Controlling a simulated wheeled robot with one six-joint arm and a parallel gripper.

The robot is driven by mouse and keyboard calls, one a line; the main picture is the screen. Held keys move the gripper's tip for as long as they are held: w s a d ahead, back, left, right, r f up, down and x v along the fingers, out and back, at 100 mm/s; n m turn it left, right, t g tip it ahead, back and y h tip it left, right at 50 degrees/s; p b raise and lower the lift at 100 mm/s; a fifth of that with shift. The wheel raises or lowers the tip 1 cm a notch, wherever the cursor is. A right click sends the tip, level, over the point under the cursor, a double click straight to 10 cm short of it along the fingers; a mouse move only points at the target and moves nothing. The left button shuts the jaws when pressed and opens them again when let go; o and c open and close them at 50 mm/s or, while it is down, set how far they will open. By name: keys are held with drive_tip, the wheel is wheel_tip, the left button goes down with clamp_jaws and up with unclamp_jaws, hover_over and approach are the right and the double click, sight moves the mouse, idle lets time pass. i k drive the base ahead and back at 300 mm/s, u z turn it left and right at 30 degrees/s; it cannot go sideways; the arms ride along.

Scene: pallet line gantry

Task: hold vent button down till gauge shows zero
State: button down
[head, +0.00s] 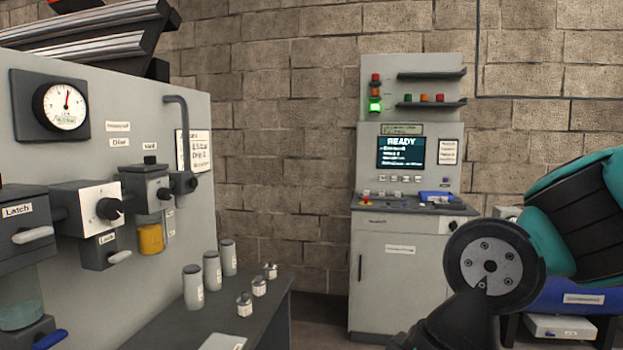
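A round gauge (65,107) with a white dial is set in a dark square plate on the grey panel at the left. Its red needle points nearly straight up; the dial figures are too small to read. A small label that may read "Vent" (150,146) sits above a grey unit with a dark cap on top (150,160) and an amber bowl (151,238) below. I cannot tell for sure which part is the vent button. My gripper is not in view; only dark and teal links of my arm show at the lower right.
The panel (120,90) also carries a selector knob (108,209) and a latch handle (32,235). Several canisters and small jars stand on the dark bench (268,310) below. A control cabinet (402,270) with a "READY" screen (402,151) and green lamp stands behind.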

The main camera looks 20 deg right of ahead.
sight(193, 183)
drive_tip(key=z, duration=0.65)
drive_tip(key=i, duration=1.3)
drive_tip(key=u, duration=2.6)
